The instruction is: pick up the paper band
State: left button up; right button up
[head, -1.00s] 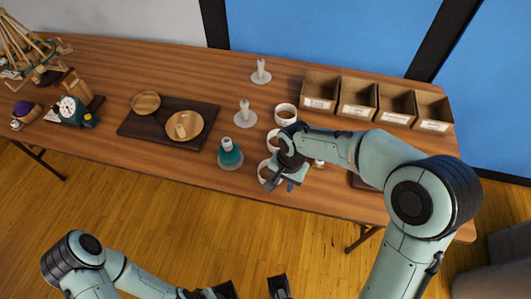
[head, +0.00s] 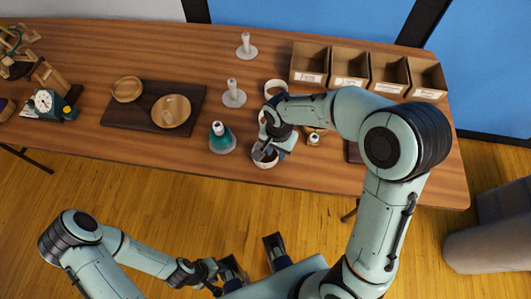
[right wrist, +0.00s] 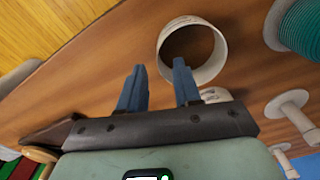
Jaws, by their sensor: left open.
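A white paper band (head: 265,164), an open ring, stands on the wooden table near its front edge, right of the teal spool. In the right wrist view the band (right wrist: 218,62) lies just beyond the fingertips, with brown tabletop showing through it. My right gripper (head: 267,152) is over the band in the head view and partly hides it. In the right wrist view the gripper (right wrist: 159,78) is open, with nothing between its fingers. My left gripper (head: 212,278) is open and low in the head view, away from the table.
A teal spool (head: 221,138) stands close left of the band. Two white stands (head: 234,95) (head: 246,47) and open boxes (head: 310,62) are farther back. A dark board (head: 120,113) holds wooden dishes.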

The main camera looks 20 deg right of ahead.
jog(key=f, duration=0.4)
jog(key=shift+s+d+f, duration=0.1)
jog(key=shift+d+f, duration=0.1)
grip_shut()
jog(key=shift+r, duration=0.15)
